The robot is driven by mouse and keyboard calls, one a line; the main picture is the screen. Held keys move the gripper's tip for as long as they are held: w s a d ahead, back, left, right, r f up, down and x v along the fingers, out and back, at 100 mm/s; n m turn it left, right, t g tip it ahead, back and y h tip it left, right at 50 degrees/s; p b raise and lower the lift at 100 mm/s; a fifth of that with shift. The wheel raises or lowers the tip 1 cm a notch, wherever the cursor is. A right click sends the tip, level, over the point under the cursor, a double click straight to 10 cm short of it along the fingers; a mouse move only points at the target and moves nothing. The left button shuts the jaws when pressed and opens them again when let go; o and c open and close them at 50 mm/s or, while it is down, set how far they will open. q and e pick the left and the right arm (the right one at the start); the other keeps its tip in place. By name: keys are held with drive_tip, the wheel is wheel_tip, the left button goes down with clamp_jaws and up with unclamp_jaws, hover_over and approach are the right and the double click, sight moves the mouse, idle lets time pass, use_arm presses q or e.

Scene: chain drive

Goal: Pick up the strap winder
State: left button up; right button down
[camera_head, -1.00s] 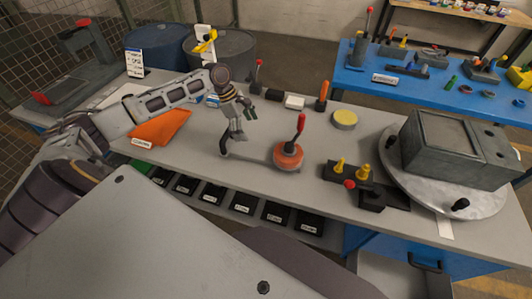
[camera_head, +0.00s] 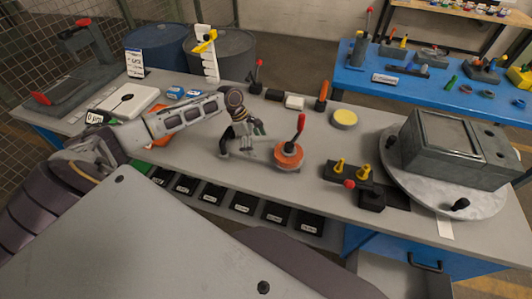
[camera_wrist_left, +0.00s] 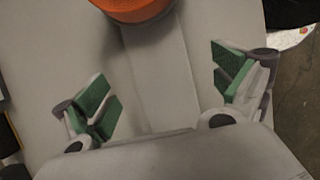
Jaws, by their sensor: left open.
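The strap winder, which I take to be the round orange body with a red-handled lever (camera_head: 289,156), stands upright on the grey workbench. Its orange base also shows at the top of the left wrist view (camera_wrist_left: 138,8), where the lever is out of frame. My left gripper (camera_head: 246,144) is just left of it in the head view, pointing down above the bench. The gripper is apart from the winder. My right gripper is not in view.
A black block with yellow knobs (camera_head: 349,172) stands to the right, near a round turntable (camera_head: 460,205) carrying a grey box. A yellow-topped disc (camera_head: 344,118) and an orange-handled tool (camera_head: 322,95) stand behind. Black bins (camera_head: 242,202) line the bench's front edge.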

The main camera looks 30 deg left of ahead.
sight(262, 152)
use_arm(q)
drive_tip(key=shift+x, duration=2.6)
drive_tip(key=shift+w, duration=0.15)
drive_tip(key=shift+c, duration=0.3)
drive_tip(key=c, duration=1.9)
drive_tip(key=shift+r, duration=0.1)
drive_tip(key=shift+c, duration=0.6)
drive_tip(key=shift+w+r, duration=0.1)
drive_tip(key=shift+r, duration=0.05)
drive_tip(key=shift+r, duration=0.2)
wheel_tip(262, 152, up, 9)
drive_tip(key=shift+r, duration=0.2)
